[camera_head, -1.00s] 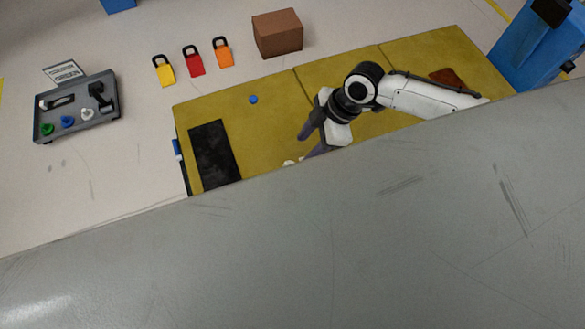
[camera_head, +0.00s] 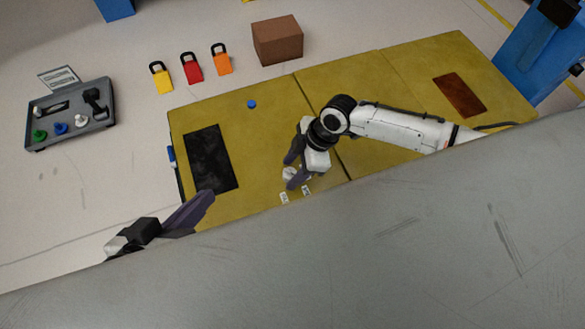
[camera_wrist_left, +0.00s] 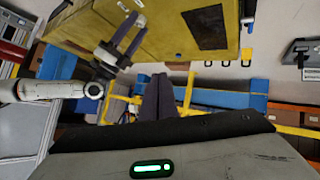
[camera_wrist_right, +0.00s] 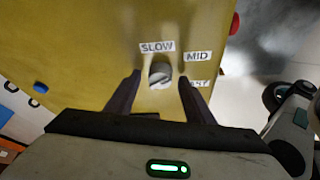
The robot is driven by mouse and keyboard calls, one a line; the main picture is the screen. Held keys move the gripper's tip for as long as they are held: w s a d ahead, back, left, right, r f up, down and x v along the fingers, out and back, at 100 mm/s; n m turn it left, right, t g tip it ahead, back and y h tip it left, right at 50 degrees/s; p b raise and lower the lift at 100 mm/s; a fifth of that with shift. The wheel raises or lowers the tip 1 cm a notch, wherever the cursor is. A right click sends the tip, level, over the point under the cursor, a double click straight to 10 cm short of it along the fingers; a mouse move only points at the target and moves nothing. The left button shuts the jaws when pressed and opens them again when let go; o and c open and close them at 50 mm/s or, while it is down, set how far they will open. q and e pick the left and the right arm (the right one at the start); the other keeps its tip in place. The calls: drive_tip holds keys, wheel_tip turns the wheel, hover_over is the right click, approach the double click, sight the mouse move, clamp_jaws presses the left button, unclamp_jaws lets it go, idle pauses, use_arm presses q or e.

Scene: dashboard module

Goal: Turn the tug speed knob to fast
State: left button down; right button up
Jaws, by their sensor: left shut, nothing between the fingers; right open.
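The tug speed knob (camera_wrist_right: 160,75) is a small round pale knob on the yellow panel, with a ridge across its face. Labels SLOW (camera_wrist_right: 157,47) and MID (camera_wrist_right: 198,57) show beside it; a third label (camera_wrist_right: 199,83) is partly covered by a finger. Which label the knob points to I cannot tell. My right gripper (camera_wrist_right: 155,93) is open, its fingers on either side of the knob; contact is unclear. In the head view my right gripper (camera_head: 295,172) is at the panel's near edge. My left gripper (camera_head: 207,196) is shut and empty, left of the panel's near corner.
The yellow body (camera_head: 270,130) carries a dark pad (camera_head: 208,160) and a blue button (camera_head: 252,104). Beyond it are yellow, red and orange padlocks, a brown box (camera_head: 277,42) and a grey tray (camera_head: 75,131). A blue structure (camera_head: 540,50) stands right.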

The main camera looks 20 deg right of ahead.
drive_tip(key=shift+c, duration=0.3)
drive_tip(key=c, duration=1)
use_arm(q)
drive_tip(key=shift+r, duration=0.15)
